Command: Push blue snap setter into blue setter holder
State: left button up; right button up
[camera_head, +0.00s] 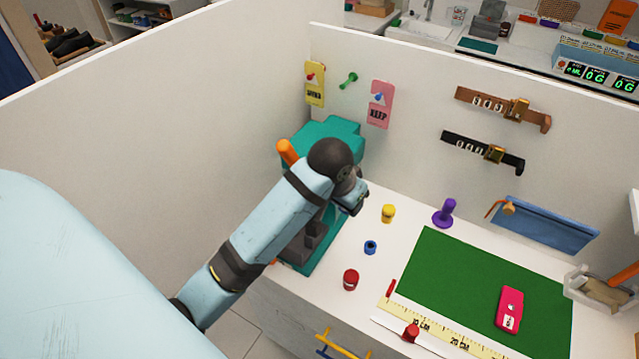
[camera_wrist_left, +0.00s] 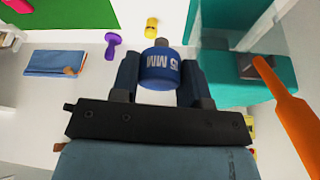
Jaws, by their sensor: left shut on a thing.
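In the head view my left gripper (camera_head: 352,200) is near the teal machine, behind and left of the yellow piece; the setter is hidden there. A small blue ring with a dark opening, which looks like the blue setter holder (camera_head: 370,247), stands on the white table, apart from the gripper and nearer the front. I cannot pick it out in the wrist view. My right gripper is in neither view.
A teal machine (camera_head: 345,132) with an orange handle (camera_head: 287,152) stands beside my arm. Yellow (camera_head: 388,213), purple (camera_head: 445,212) and red (camera_head: 350,280) pieces stand near the blue ring. A green mat (camera_head: 475,280) lies right. White partition walls enclose the back and left.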

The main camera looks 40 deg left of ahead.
pick_arm(q)
jog(key=w+d+f+m+g+h, duration=0.1)
jog(key=w+d+f+m+h, duration=0.1)
jog(key=w+d+f+m, duration=0.4)
jog(key=w+a+f+m+g+h, duration=0.1)
jog(key=w+a+f+m+g, duration=0.1)
jog(key=f+m, duration=0.5)
jog(key=w+m, duration=0.1)
jog(key=m, duration=0.1)
jog(key=shift+w+a+f+m+g+h, duration=0.15)
jog(key=shift+a+f+m+g+h, duration=0.15)
jog(key=shift+a+m, duration=0.1)
jog(key=shift+f, duration=0.1)
